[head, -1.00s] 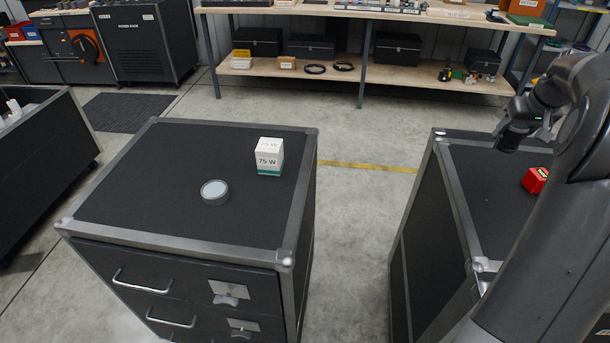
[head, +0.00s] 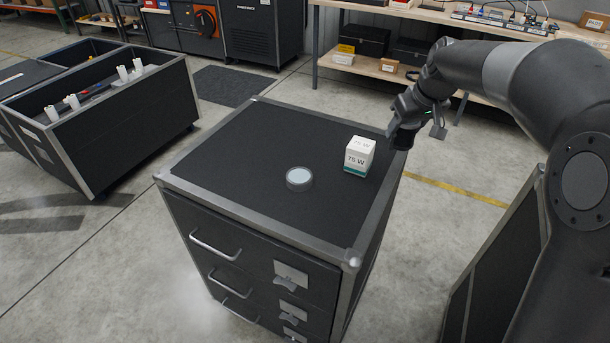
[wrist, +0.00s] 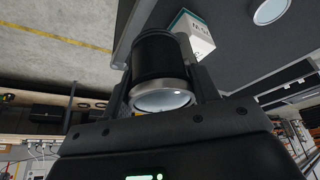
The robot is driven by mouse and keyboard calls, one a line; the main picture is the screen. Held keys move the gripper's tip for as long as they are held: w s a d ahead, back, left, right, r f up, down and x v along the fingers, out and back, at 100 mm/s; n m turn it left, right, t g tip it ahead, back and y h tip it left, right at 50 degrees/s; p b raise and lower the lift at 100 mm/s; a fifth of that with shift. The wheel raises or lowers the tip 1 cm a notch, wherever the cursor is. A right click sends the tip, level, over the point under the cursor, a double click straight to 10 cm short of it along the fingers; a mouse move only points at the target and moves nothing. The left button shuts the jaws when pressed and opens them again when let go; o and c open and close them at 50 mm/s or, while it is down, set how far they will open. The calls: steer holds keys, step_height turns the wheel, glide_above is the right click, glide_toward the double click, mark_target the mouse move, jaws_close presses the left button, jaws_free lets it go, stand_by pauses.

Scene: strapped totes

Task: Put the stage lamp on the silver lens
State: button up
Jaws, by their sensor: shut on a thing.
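The silver lens (head: 299,178) lies flat on the black top of the drawer cabinet, a grey-rimmed disc with a pale face. It also shows at the top right of the wrist view (wrist: 268,11). My gripper (head: 401,132) is shut on the stage lamp, a black cylinder (wrist: 160,60) with a silver ring and a pale glass end in the wrist view. In the head view the lamp is a small dark shape, hard to tell from my gripper. My gripper holds it by the cabinet's right edge, right of the lens and apart from it.
A white box marked 75 W (head: 359,155) stands on the cabinet (head: 250,140) between my gripper and the lens. The rest of the cabinet top is clear. An open black tote (head: 110,95) stands to the left. A wooden workbench (head: 440,20) is behind.

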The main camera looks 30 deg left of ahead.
steer(key=s+a+n, duration=0.2)
steer(key=s+a, duration=0.6)
steer(key=a, duration=0.3)
glide_toward(295, 171)
steer(key=shift+w+a+r+g, duration=0.15)
steer(key=shift+w+g, duration=0.05)
steer(key=shift+w, duration=0.25)
steer(key=shift+w+a+r+g, duration=0.1)
steer(key=shift+w+r+g, duration=0.1)
steer(key=shift+w, duration=0.25)
steer(key=shift+a+f, duration=0.2)
steer(key=shift+f, duration=0.3)
steer(key=shift+f+y, duration=0.3)
steer(key=shift+f, duration=1.4)
steer(key=shift+f, duration=0.1)
steer(key=o, duration=1.1)
